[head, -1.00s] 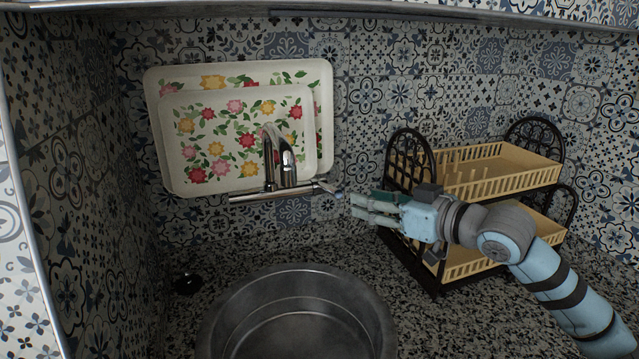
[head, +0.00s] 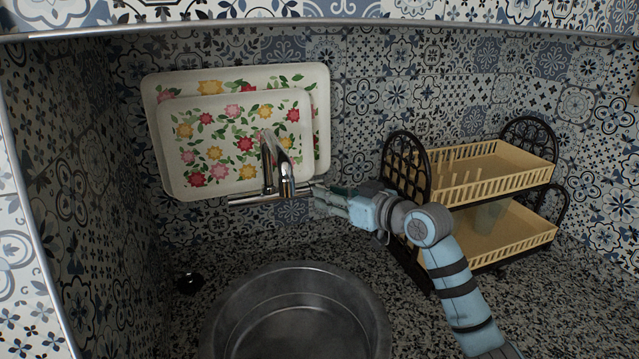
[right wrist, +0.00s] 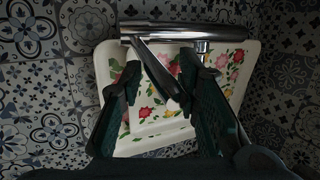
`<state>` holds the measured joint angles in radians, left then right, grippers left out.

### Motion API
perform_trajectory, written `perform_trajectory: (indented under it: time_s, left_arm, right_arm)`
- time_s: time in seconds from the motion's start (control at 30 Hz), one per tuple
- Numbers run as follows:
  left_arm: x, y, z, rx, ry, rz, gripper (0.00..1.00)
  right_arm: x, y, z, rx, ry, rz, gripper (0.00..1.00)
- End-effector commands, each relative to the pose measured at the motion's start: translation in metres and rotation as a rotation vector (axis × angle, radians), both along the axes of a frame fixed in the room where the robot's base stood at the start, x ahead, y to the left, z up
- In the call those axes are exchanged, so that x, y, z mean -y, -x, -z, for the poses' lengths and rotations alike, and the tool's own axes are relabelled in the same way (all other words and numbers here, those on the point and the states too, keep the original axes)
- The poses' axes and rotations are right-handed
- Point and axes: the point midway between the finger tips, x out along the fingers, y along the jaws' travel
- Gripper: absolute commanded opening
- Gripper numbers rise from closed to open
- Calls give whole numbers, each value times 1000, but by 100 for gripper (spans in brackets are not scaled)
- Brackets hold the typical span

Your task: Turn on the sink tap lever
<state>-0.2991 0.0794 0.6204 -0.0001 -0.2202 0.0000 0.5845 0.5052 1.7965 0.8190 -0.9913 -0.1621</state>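The chrome tap (head: 286,178) has a curved spout and a horizontal bar, in front of two flowered trays above the sink (head: 290,335). My right gripper (head: 322,196) is at the right end of the bar, where it covers most of the lever in the head view. In the right wrist view the lever (right wrist: 158,72) slants down from the bar (right wrist: 185,30) into the gap between the fingers of my right gripper (right wrist: 160,92). These fingers are open, one on each side of the lever; whether either touches it I cannot tell. My left gripper is not in view.
The flowered trays (head: 205,105) lean on the tiled wall behind the tap. A two-tier dish rack (head: 500,185) with black ends stands to the right, close to my right arm. A small dark round object (head: 188,283) lies left of the sink.

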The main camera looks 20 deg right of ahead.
Motion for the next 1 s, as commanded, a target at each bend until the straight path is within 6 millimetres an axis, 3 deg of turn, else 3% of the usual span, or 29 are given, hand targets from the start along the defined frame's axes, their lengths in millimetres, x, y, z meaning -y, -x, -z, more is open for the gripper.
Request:
perform_trajectory:
  time_s: [0.4, 1.0]
  left_arm:
    - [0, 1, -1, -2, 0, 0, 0]
    - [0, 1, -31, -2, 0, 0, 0]
  right_arm:
    - [-2, 0, -1, -3, -7, -7, 14]
    - [-2, -14, -29, -1, -8, -7, 12]
